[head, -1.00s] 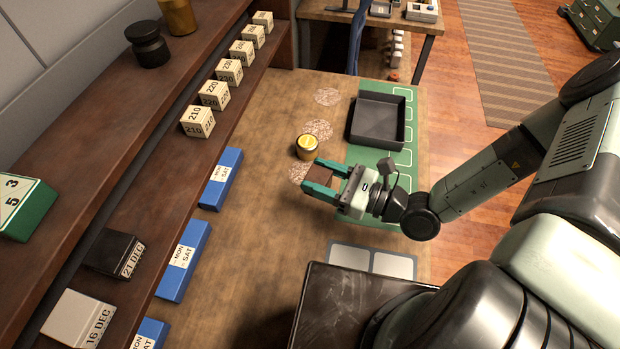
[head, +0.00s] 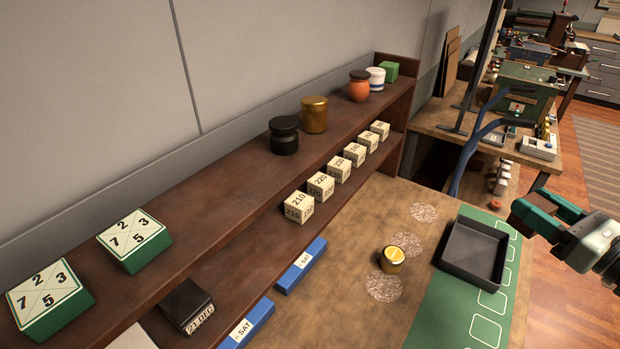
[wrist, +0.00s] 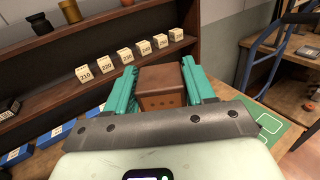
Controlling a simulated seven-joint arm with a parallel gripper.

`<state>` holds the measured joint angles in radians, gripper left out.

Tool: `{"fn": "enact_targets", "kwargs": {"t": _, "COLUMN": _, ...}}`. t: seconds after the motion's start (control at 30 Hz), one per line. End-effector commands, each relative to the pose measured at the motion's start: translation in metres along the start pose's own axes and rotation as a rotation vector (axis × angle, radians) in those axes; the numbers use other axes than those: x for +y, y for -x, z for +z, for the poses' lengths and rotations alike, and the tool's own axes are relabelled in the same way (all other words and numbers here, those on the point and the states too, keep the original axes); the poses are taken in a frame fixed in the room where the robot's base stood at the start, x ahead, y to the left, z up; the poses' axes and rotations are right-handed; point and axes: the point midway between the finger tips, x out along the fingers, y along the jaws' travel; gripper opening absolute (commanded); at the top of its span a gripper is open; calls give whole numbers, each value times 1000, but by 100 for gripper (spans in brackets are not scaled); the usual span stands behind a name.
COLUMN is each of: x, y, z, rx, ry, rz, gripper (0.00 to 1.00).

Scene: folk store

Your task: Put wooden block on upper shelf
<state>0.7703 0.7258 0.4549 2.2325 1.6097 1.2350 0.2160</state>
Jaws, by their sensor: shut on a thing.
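In the wrist view, my gripper (wrist: 158,88) is shut on a brown wooden block (wrist: 161,86), held between both fingers. The upper shelf (head: 215,215) runs along the wall at the left and back.
Several numbered cream cubes (head: 299,207) and a black date block (head: 187,305) stand on the lower shelf. Blue boxes (head: 301,266), a yellow-lidded jar (head: 393,258) and a dark tray (head: 474,252) are on the table. The upper shelf has bare stretches between its objects.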

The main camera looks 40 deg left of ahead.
Motion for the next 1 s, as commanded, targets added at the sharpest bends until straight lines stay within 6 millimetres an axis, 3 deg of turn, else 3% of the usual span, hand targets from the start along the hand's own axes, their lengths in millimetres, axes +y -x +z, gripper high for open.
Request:
{"fn": "enact_targets", "kwargs": {"t": 0.17, "x": -18, "y": -18, "z": 59, "rx": -3, "ry": 19, "rz": 12, "gripper": 22}}
{"fn": "enact_targets", "kwargs": {"t": 0.3, "x": -17, "y": -62, "z": 86, "rx": 2, "ry": 20, "rz": 82, "gripper": 22}}
{"fn": "enact_targets", "kwargs": {"t": 0.47, "x": -1, "y": -127, "z": 108, "rx": 7, "ry": 24, "rz": 183, "gripper": 22}}
{"fn": "enact_targets", "kwargs": {"t": 0.67, "x": 45, "y": -220, "z": 136, "rx": 6, "ry": 29, "rz": 321, "gripper": 22}}
{"fn": "enact_targets", "kwargs": {"t": 0.8, "x": 88, "y": -278, "z": 158, "rx": -2, "ry": 27, "rz": 406, "gripper": 22}}
{"fn": "enact_targets", "kwargs": {"t": 1.0, "x": 143, "y": -332, "z": 182, "rx": -15, "ry": 18, "rz": 491, "gripper": 22}}
